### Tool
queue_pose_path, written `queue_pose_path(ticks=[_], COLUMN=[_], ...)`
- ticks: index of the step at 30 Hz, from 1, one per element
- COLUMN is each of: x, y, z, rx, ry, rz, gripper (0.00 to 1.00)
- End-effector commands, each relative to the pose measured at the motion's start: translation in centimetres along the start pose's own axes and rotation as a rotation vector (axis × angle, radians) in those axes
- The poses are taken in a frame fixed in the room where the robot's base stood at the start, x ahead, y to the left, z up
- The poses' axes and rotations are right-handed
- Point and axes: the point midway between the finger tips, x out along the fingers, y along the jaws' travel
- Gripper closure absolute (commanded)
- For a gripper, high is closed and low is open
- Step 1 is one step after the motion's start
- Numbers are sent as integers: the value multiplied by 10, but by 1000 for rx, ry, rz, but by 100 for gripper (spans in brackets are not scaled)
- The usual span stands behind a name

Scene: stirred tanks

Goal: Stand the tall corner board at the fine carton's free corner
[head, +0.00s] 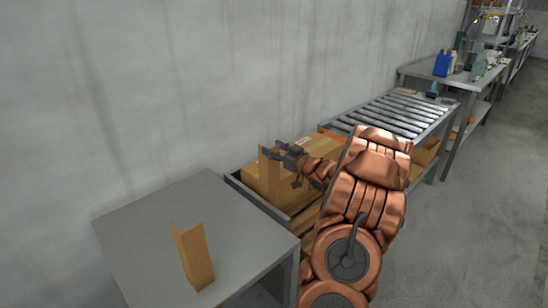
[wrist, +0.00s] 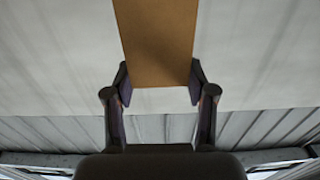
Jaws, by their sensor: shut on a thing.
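My gripper (head: 282,152) is shut on a brown corner board (head: 267,166), held upright beside the cartons. In the wrist view the board (wrist: 157,42) runs up out of the picture from between the two fingertips (wrist: 159,88). A second brown corner board (head: 194,258) stands on the grey table in front.
The grey table (head: 150,215) is otherwise bare. A grey-framed stand (head: 236,181) holds the cartons. Beyond it is a roller conveyor (head: 385,116), then a bench with a blue container (head: 442,64). The wall runs close along the left; the floor on the right is clear.

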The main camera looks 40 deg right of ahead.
Motion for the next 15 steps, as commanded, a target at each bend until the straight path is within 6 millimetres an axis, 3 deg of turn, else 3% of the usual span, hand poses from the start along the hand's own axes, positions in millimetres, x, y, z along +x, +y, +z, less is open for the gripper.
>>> queue_pose_path(ticks=[6, 15], x=[1, 0], y=[-1, -1], z=[27, 30], rx=[2, 0], ry=[-1, 0], rz=[-2, -1], gripper=[85, 85])
